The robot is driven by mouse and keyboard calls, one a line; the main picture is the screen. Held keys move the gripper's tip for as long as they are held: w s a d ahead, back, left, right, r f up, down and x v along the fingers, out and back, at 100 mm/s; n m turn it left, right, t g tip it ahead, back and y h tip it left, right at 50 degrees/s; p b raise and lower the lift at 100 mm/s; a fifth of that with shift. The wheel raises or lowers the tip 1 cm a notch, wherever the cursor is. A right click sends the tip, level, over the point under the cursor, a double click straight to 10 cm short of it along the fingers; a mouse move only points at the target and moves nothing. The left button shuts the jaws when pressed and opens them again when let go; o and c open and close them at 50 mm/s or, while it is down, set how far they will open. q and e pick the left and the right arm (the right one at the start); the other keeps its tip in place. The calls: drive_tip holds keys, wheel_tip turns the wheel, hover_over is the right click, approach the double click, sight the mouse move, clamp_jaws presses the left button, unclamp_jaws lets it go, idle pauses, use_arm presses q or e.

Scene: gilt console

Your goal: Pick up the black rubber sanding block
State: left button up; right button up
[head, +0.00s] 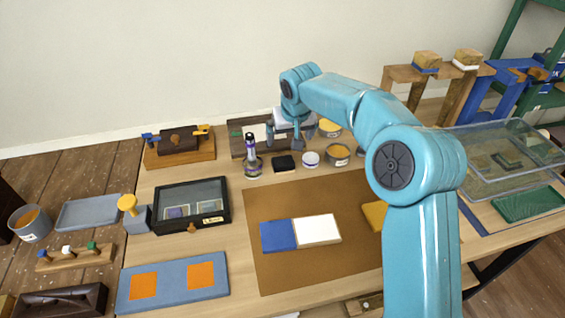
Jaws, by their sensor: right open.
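A small black block (285,163), which looks like the black rubber sanding block, lies on the wooden table near the back, behind the brown mat. My right arm reaches in from the right, and my right gripper (284,138) is open with its fingers pointing down. In the picture it sits just above and behind the black block. Nothing shows between the fingers, and I cannot tell the exact height gap. My left gripper is not in view.
A purple-labelled bottle (251,158) stands close left of the block. A small white-topped jar (311,159) and an open tin (339,154) stand close right. A rack (250,133) is behind. The brown mat (280,200) holds a blue-and-white panel (318,229).

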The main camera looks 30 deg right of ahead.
drive_tip(key=p, duration=0.1)
approach(283, 160)
drive_tip(key=x, duration=0.5)
drive_tip(key=shift+s+d, duration=0.1)
drive_tip(key=shift+d, duration=0.05)
drive_tip(key=p+x, duration=0.1)
drive_tip(key=x, duration=0.4)
drive_tip(key=shift+f, duration=0.1)
drive_tip(key=shift+c, duration=0.7)
drive_tip(key=c, duration=0.9)
